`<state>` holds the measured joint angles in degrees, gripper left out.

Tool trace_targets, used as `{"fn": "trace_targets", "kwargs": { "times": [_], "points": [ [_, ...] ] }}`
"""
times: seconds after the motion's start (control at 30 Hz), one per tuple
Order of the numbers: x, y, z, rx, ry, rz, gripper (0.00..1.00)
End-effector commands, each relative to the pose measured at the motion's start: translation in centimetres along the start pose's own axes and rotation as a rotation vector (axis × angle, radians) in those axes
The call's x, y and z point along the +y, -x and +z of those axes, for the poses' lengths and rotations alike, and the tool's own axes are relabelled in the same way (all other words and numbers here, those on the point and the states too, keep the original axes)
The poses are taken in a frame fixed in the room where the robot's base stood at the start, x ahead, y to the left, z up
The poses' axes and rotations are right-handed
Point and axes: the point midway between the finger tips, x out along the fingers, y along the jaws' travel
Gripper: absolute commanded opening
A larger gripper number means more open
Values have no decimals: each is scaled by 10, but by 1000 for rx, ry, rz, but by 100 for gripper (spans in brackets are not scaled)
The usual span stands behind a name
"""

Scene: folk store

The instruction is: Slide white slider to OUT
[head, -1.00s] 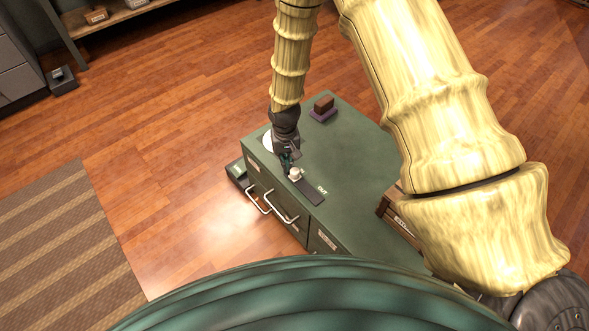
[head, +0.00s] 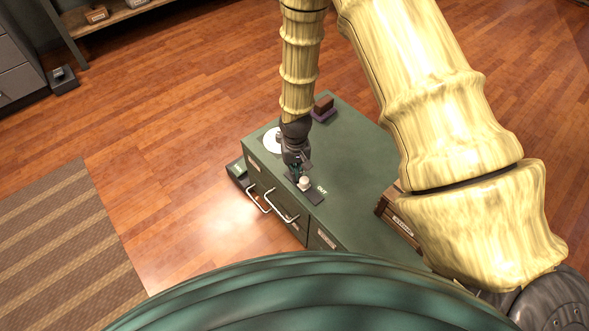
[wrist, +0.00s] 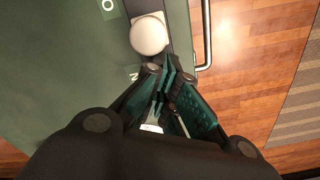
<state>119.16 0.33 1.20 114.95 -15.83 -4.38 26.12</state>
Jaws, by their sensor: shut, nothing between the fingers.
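The white slider (head: 304,184) is a round knob on a dark track plate (head: 317,199) set into the green cabinet top. It stands part way along the track, with bare track on its lower right side. The white OUT label (head: 322,190) is beside that part of the track. My gripper (head: 297,177) is shut and empty, pointing down just behind the knob on the side away from OUT. In the wrist view the knob (wrist: 149,35) lies just ahead of the shut fingertips (wrist: 170,76); whether they touch cannot be told. Part of a white letter shows beside the fingers.
The green cabinet top (head: 350,165) also holds a brown block on a purple base (head: 323,108) and a white disc (head: 272,140), partly behind my wrist. Drawer handles (head: 281,206) project from the front. A wooden box (head: 397,215) stands at the right.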

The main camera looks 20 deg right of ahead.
Motion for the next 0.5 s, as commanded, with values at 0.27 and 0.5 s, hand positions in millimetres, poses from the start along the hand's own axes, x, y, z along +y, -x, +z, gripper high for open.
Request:
{"fn": "trace_targets", "kwargs": {
  "times": [0.27, 0.5],
  "points": [
    [7, 0, 11, -1, -1, 1, 0],
    [12, 0, 21, -1, -1, 1, 0]
  ]
}}
